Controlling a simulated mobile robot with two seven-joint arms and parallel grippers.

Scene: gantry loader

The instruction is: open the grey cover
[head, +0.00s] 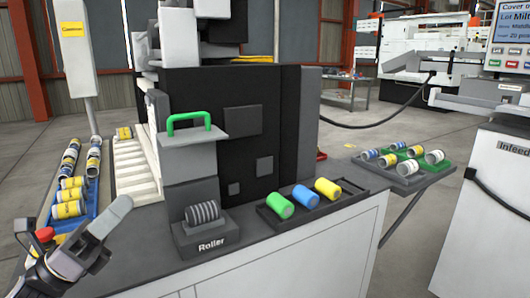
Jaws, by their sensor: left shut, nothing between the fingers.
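The grey cover (192,154) is a flat grey panel at the front of the dark machine, above the Roller stand. A green handle (189,120) stands up on its top. The panel looks level and seems to be down; what lies under it is hidden. My left gripper (123,204) is at the lower left, to the left of the cover and lower in the picture. It is shut and empty, apart from the handle. My right gripper is not in view.
A ribbed roller sits on the Roller stand (206,240). A black tray (262,212) holds green, blue and yellow cylinders. A blue tray (90,206) with several cans lies behind my left gripper. A green-lined tray (424,180) with cans juts out at right.

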